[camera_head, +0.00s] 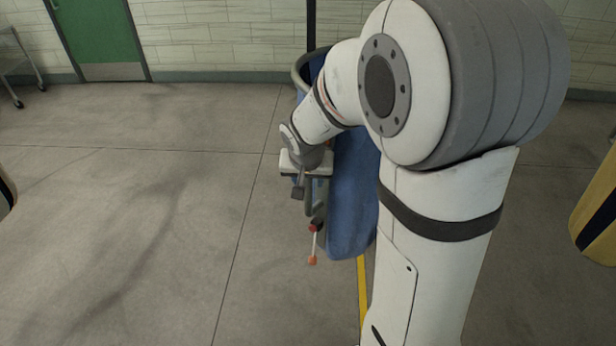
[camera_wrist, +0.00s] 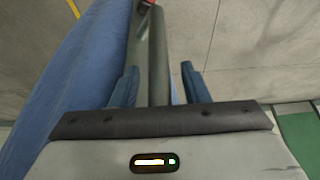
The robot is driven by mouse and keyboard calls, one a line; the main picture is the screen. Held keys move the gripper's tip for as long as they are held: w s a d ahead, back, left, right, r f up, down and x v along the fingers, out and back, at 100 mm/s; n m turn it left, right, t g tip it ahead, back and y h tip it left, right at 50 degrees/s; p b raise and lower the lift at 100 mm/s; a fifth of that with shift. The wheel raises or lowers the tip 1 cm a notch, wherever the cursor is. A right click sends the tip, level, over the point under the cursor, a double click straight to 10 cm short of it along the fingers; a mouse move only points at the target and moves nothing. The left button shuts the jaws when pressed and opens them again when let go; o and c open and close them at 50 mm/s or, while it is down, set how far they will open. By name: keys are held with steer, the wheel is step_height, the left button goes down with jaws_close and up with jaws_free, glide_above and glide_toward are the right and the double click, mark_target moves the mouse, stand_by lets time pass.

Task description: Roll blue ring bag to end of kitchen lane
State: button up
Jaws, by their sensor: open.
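The blue ring bag (camera_head: 352,200) hangs below a grey rim (camera_head: 298,75), partly hidden behind my arm in the head view. In the wrist view its blue cloth (camera_wrist: 75,65) fills the left side. My gripper (camera_head: 309,195) is at the bag's left side. In the wrist view my open gripper (camera_wrist: 160,80) has one finger on each side of a grey bar (camera_wrist: 158,50). The bar runs between the fingers with a visible gap on both sides. I cannot tell whether it touches the palm.
A lever with a red and orange end (camera_head: 313,245) sticks out low beside the bag. A yellow floor line (camera_head: 362,290) runs below it. A yellow-and-black object (camera_head: 597,218) stands at the right edge. A cart (camera_head: 20,60) and green door (camera_head: 100,32) are at the back left.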

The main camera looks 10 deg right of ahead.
jaws_close()
stand_by(0.4)
